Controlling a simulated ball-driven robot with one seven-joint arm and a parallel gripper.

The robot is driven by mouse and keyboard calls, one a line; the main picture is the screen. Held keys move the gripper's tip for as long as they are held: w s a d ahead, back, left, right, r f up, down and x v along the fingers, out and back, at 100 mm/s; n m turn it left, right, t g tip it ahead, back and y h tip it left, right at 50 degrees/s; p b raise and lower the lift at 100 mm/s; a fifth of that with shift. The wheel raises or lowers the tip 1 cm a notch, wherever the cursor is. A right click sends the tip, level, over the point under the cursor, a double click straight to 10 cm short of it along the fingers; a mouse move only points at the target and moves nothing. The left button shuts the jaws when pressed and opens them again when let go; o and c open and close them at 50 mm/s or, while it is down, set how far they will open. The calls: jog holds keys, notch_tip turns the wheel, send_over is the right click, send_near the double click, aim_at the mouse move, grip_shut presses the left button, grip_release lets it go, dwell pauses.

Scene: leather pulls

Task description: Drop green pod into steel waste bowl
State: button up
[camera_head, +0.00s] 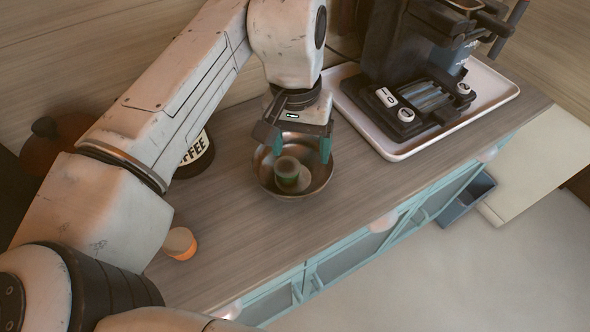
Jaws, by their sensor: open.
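The green pod (287,171) has a pale lid and a green side. It appears inside the steel waste bowl (264,184), a round shiny bowl on the wooden counter. My gripper (301,148) is above the far part of the bowl, with its teal fingertips spread to either side. The fingers are open and nothing is between them. The pod shows apart from the fingers, nearer the camera side of the bowl. My gripper hides part of the bowl's far rim.
An orange pod (180,243) with a pale lid is on the counter at the left. A dark coffee jar (197,155) is partly behind my arm. A coffee machine (410,60) is on a white tray (395,150) at the right. The counter (245,245) is clear in front of the bowl.

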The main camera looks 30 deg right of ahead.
notch_tip(320, 180, up, 11)
jog(key=shift+w+a, duration=0.25)
jog(key=shift+w, duration=0.05)
jog(key=shift+f, duration=0.1)
dwell(0.5)
